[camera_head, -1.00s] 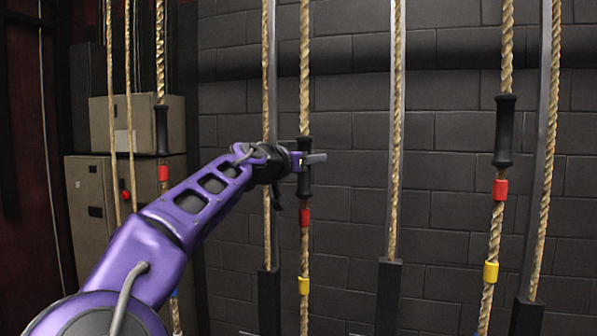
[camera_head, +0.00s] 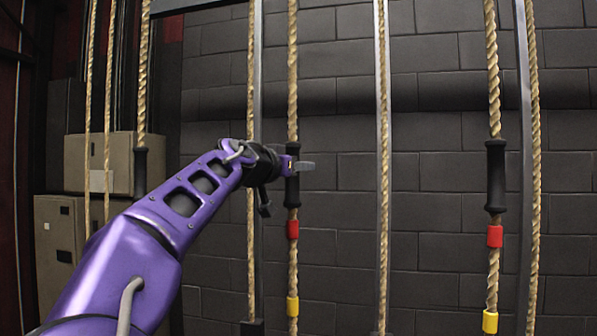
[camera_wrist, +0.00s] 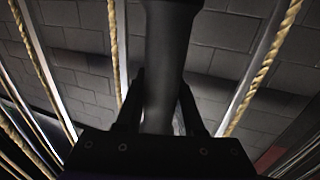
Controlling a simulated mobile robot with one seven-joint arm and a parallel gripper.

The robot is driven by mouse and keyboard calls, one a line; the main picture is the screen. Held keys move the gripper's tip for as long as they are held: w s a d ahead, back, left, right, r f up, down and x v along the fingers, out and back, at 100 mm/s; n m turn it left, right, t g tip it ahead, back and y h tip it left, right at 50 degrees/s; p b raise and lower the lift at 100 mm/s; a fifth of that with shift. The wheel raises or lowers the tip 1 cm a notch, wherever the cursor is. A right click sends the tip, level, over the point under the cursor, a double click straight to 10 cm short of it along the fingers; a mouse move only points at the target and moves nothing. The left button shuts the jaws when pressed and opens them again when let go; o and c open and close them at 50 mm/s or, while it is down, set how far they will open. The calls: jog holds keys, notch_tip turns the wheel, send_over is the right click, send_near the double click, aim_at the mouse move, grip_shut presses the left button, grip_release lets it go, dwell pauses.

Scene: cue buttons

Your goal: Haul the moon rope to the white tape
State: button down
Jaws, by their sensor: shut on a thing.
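My gripper (camera_head: 297,168) is shut on the black handle (camera_head: 292,187) of a tan twisted rope (camera_head: 292,70) left of the middle of the head view. Below the handle this rope carries a red band (camera_head: 292,229) and a yellow band (camera_head: 292,306). In the wrist view, the dark handle (camera_wrist: 168,50) runs upright between my two fingers. I see no moon mark and no white tape in these views, so I cannot tell from a mark which rope this is.
Another rope with a black handle (camera_head: 495,175), red band (camera_head: 495,236) and yellow band (camera_head: 490,321) hangs at the right. A further black handle (camera_head: 140,172) hangs at the left. Grey posts (camera_head: 526,150) stand among plain ropes. Tan boxes (camera_head: 118,160) are stacked at the left.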

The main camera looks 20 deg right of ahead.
jog(key=c, duration=0.5)
grip_release()
jog(key=shift+a, duration=0.1)
jog(key=b+v, duration=0.3)
jog(key=v, duration=1.4)
jog(key=shift+s, duration=0.2)
